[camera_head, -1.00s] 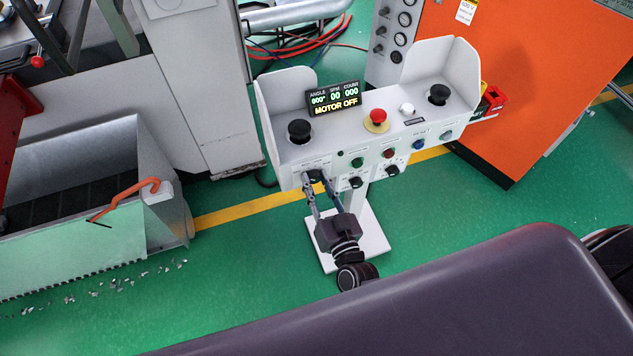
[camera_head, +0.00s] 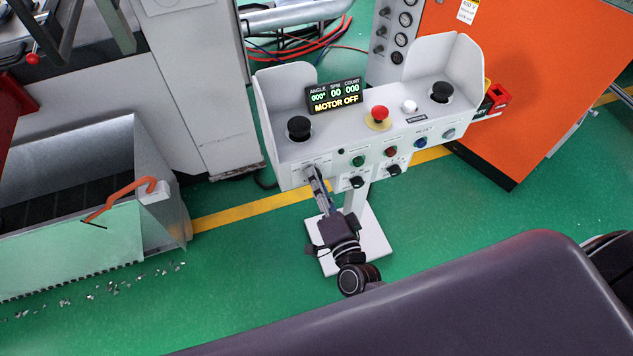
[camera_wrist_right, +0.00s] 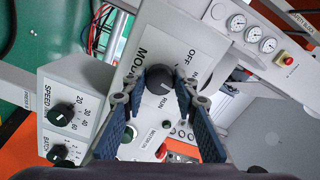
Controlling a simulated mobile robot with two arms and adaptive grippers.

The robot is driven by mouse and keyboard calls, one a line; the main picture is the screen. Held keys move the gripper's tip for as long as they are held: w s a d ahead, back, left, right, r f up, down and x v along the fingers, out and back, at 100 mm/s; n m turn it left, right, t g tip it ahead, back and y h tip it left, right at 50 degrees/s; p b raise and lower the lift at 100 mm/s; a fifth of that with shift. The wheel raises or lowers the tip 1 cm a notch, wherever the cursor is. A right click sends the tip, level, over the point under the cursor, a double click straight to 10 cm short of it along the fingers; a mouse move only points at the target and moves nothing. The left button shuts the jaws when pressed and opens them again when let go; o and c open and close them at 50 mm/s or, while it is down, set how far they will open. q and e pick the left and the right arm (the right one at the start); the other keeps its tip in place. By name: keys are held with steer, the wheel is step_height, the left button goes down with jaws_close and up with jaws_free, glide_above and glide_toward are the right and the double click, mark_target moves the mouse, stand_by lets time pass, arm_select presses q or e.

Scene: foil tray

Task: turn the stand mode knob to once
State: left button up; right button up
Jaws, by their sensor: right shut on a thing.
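The stand mode knob (camera_wrist_right: 154,80) is a round black knob on the light panel in the right wrist view, with OFF and RUN printed around it. In the head view my fingers hide it at the lower left of the white control stand (camera_head: 290,172). My right gripper (camera_head: 314,172) reaches up to that panel from below. In the right wrist view the two blue-grey fingers (camera_wrist_right: 158,92) are on opposite sides of the knob, shut on it. I cannot tell its exact pointer setting. My left gripper is not in view.
The stand's display (camera_head: 335,97) reads MOTOR OFF. A red mushroom button (camera_head: 378,116) and two black palm buttons stand on top. Two more black knobs, including the speed knob (camera_wrist_right: 61,115), are close beside my fingers. An orange cabinet (camera_head: 540,80) stands at the right.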

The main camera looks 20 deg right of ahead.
steer(key=shift+f+m+b, duration=0.1)
steer(key=shift+m+b, duration=0.2)
steer(key=shift+m, duration=0.9)
steer(key=o, duration=1.2)
steer(key=shift+c, duration=0.2)
steer(key=s, duration=1.2)
steer(key=shift+d, duration=0.2)
